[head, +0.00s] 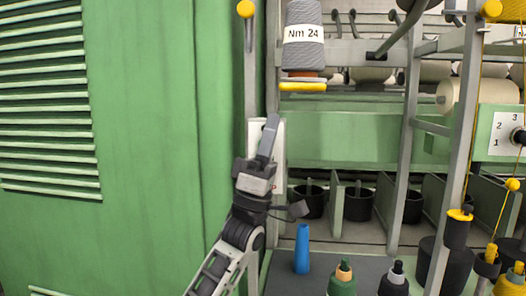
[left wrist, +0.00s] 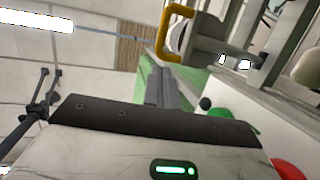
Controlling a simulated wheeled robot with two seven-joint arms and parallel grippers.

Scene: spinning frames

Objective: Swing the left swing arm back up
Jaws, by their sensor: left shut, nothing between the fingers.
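My left gripper (head: 270,122) points upward in the middle of the head view, its fingers together and empty. In the left wrist view its fingers (left wrist: 160,78) show closed, with a yellow bent handle (left wrist: 175,35) just beyond them. In the head view a yellow bar (head: 303,86) sits under a grey cone marked Nm 24 (head: 303,50), above and right of my fingertips, apart from them. A yellow ball knob (head: 245,8) tops a grey bar at the upper left; another yellow ball (head: 490,8) is at upper right. I cannot tell which part is the left swing arm.
A green louvred cabinet (head: 140,140) fills the left. Grey frame posts (head: 405,130) stand at right. A blue cone (head: 302,250) and several dark bobbins stand low on a grey shelf. Black cups (head: 357,204) sit behind. A dial panel (head: 503,133) is at far right.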

